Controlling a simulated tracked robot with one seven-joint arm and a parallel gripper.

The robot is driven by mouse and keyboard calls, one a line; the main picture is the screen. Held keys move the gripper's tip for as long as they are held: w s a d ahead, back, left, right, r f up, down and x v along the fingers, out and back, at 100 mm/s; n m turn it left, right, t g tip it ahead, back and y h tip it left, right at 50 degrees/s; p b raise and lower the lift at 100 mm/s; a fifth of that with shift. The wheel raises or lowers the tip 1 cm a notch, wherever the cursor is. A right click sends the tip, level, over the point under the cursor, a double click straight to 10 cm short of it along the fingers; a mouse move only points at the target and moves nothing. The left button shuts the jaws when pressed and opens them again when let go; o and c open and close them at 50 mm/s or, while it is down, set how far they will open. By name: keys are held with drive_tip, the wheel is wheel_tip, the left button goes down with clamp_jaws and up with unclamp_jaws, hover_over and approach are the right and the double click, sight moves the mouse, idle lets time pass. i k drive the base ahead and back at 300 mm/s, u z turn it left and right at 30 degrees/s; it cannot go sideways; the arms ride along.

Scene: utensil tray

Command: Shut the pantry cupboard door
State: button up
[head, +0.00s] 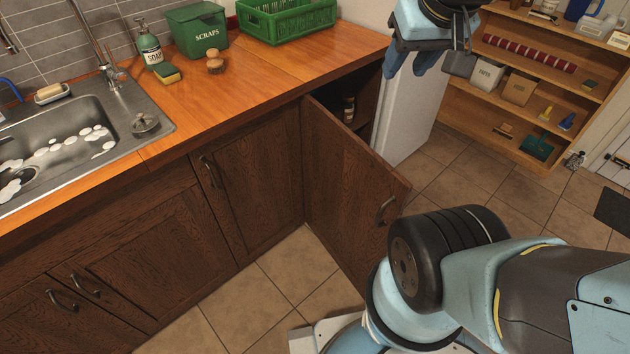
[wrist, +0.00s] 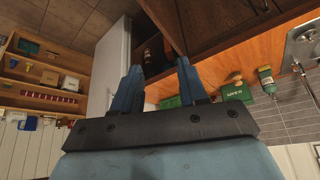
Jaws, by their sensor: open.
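The dark wooden cupboard door (head: 345,175) at the right end of the counter stands open, swung out over the floor. Its handle (head: 386,208) is near its outer top edge. Behind it the dark cupboard opening (head: 362,100) shows, with a jar (head: 349,109) inside. My gripper (head: 408,68) is above and beyond the door, beside the counter's right end, and touches nothing that I can see. In the wrist view, which is upside down, my gripper (wrist: 157,75) is open and empty.
A white appliance side (head: 408,115) stands right of the cupboard. The worktop (head: 260,85) holds a green scraps bin (head: 198,32), a green crate (head: 287,18) and a soap bottle (head: 149,42). Open shelves (head: 540,80) stand at the right. Tiled floor (head: 275,285) is clear before the cupboards.

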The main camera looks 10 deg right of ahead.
sight(353, 196)
drive_tip(key=u, duration=0.25)
drive_tip(key=k, duration=1.2)
drive_tip(key=z, duration=0.9)
drive_tip(key=i, duration=1)
drive_tip(key=u, duration=0.05)
